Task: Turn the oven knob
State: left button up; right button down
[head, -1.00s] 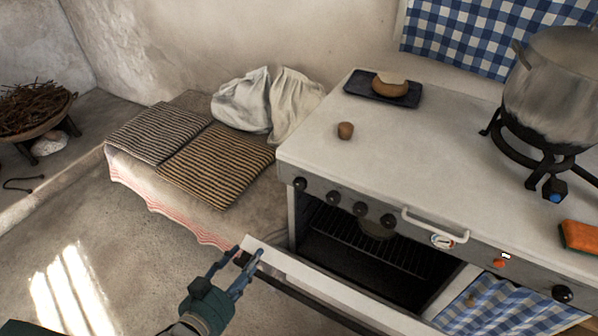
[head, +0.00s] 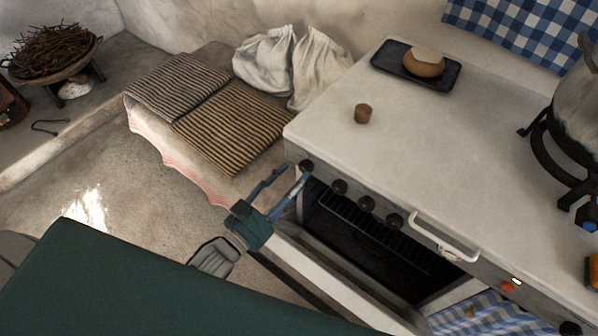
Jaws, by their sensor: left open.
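The oven's front panel carries a row of several round black knobs. The leftmost knob (head: 305,166) sits near the stove's left corner; others follow to the right, such as the second knob (head: 339,187). The frames do not mark which one is the oven knob. My left gripper (head: 294,172) is open, its two blue fingers pointing up toward the leftmost knob. One fingertip appears just below that knob, the other to its left. I cannot tell whether they touch it. My right gripper is not in view.
The oven door (head: 330,285) hangs open below the knobs. A towel bar (head: 445,238) sticks out to their right.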

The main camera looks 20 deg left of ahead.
aim_at(306, 167)
pick_arm(q)
jog(key=shift+x, duration=1.35)
jog(key=c, duration=1.2)
jog(key=shift+o, duration=0.2)
